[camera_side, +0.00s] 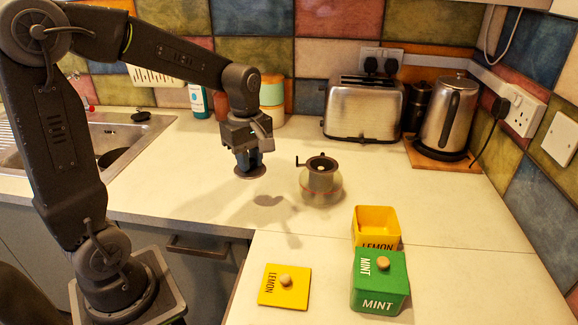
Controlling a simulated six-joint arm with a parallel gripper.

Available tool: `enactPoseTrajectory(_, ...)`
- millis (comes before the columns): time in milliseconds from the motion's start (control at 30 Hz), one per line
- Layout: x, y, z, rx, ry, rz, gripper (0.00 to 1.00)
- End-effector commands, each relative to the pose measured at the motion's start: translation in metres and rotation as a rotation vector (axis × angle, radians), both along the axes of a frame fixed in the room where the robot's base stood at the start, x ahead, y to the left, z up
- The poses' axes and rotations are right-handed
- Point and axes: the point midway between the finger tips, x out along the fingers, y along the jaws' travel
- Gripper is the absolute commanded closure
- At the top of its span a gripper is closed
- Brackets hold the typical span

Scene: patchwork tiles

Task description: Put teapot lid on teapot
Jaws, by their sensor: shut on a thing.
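My gripper (249,160) is shut on the teapot lid (250,172), a small dark brownish disc. It holds the lid in the air to the left of the teapot, and the lid's shadow falls on the worktop below. The lid's knob is hidden between the fingers. The teapot (321,184) stands upright on the worktop. It has a round pale glass body, a grey-brown collar with an open top, and a dark handle sticking out to the left. The lid and the teapot are apart.
A yellow LEMON box (377,217) stands open behind a green MINT box (379,283) with its lid on. The yellow lid (284,286) lies flat at the front. A toaster (364,109) and kettle (448,116) stand behind. A sink (112,140) is at left. The worktop around the teapot is clear.

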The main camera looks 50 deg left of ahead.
Motion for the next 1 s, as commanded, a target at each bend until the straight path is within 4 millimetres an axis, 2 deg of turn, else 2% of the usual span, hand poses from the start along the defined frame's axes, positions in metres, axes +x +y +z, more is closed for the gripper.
enactPoseTrajectory(100, 0.03, 0.013, 0.021, 0.001, -0.008, 0.031, 1.0)
enactPoseTrajectory(300, 0.075, 0.033, 0.057, 0.002, -0.017, 0.089, 1.0)
enactPoseTrajectory(433, 0.094, 0.043, 0.074, 0.004, -0.021, 0.117, 1.0)
enactPoseTrajectory(567, 0.105, 0.048, 0.084, 0.004, -0.023, 0.134, 1.0)
enactPoseTrajectory(733, 0.115, 0.039, 0.08, 0.002, -0.021, 0.138, 1.0)
enactPoseTrajectory(1000, 0.145, -0.011, 0.045, 0.002, -0.02, 0.135, 1.0)
